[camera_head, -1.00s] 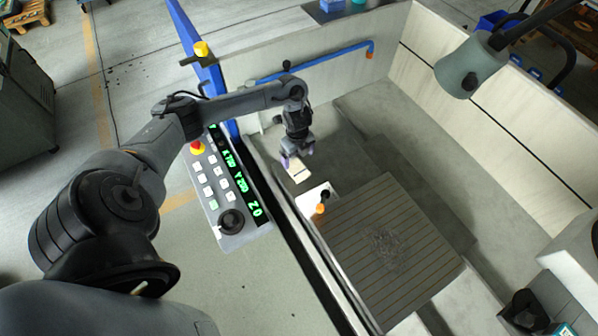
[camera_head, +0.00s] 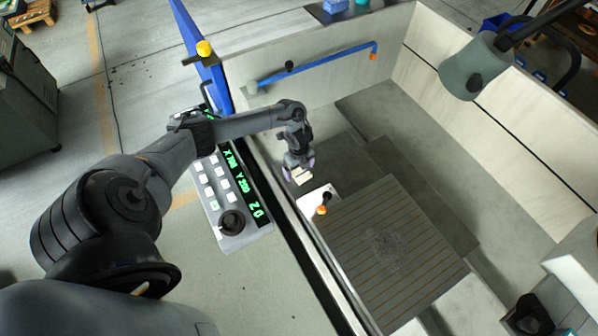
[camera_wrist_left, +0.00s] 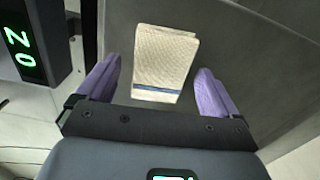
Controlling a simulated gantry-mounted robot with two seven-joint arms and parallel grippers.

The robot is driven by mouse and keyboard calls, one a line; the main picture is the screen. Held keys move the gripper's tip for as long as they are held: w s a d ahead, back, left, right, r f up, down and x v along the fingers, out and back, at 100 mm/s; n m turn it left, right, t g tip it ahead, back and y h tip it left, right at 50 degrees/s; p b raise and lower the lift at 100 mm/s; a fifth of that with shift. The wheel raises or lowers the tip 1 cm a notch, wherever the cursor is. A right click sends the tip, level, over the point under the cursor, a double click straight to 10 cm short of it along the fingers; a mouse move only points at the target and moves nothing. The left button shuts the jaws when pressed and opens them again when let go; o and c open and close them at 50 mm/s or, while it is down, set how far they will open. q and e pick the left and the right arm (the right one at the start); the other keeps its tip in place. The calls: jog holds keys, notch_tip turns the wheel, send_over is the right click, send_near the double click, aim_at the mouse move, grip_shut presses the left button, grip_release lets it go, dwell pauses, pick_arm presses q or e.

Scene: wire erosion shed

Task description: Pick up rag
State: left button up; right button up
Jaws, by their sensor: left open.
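The rag (camera_wrist_left: 163,62) is a folded beige cloth with a dark blue stripe near one end. In the left wrist view it lies on a grey surface, seen between the two purple fingertips of my left gripper (camera_wrist_left: 158,88). The jaws are open, with a gap on each side of the rag. In the head view my left gripper (camera_head: 299,170) is inside the machine tank, over the rag (camera_head: 302,176), and hides part of it. My right gripper is not in view.
A slotted plate (camera_head: 390,245) and a white block (camera_head: 316,198) with an orange-and-black knob (camera_head: 322,208) lie close by. The control panel (camera_head: 228,200) and tank edge run left of the gripper. A blue pipe (camera_head: 320,65) crosses the back wall.

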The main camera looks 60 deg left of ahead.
aim_at(300, 171)
pick_arm(q)
jog(key=shift+c, duration=0.2)
jog(key=c, duration=1.1)
jog(key=shift+r, duration=0.1)
jog(key=shift+r, duration=0.4)
jog(key=r, duration=0.3)
jog(key=shift+d+r, duration=0.2)
jog(key=shift+r, duration=0.1)
jog(key=d+r+p, duration=0.3)
jog(key=d+r, duration=0.3)
jog(key=d, duration=0.5)
jog(key=shift+w+d+r+p, duration=0.2)
jog(key=shift+w+r+p, duration=0.1)
jog(key=shift+p, duration=0.1)
jog(key=shift+f, duration=0.1)
